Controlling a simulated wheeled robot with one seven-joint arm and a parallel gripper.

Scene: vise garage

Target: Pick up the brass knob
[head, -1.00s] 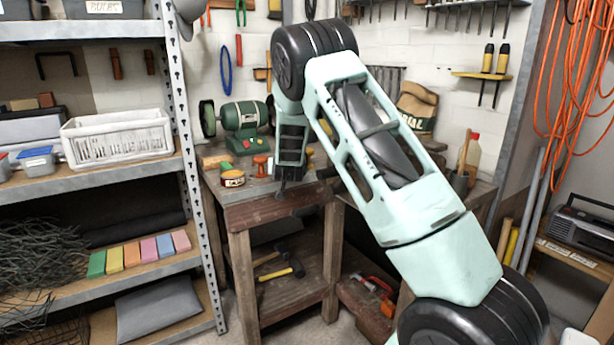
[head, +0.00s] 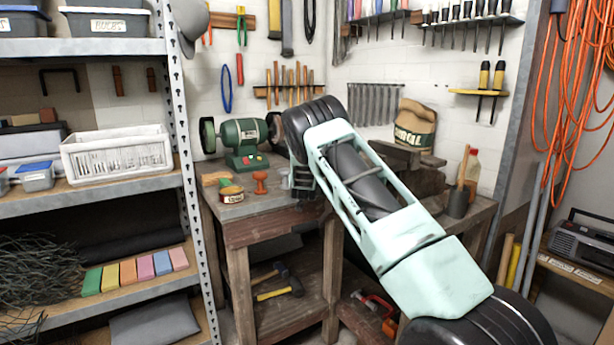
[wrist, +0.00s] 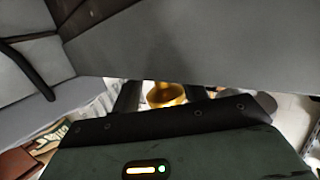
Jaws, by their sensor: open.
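The brass knob (wrist: 166,95) shows in the wrist view as a gold-coloured rounded piece just past the edge of my gripper's body. Its upper part is cut off by a large grey surface, and its lower part is hidden by my gripper. My gripper (wrist: 160,91) is open, with one dark finger to each side of the knob. I cannot tell whether either finger touches it. In the head view my arm hides the knob, and only a dark part of my gripper shows above the workbench (head: 262,229).
On the bench stand a green grinder (head: 243,140), an orange-red knob-shaped piece (head: 260,183) and a round tin (head: 231,194), left of my gripper. A dark vise (head: 410,170) is behind my arm on the right. A metal shelf (head: 100,191) stands at the left.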

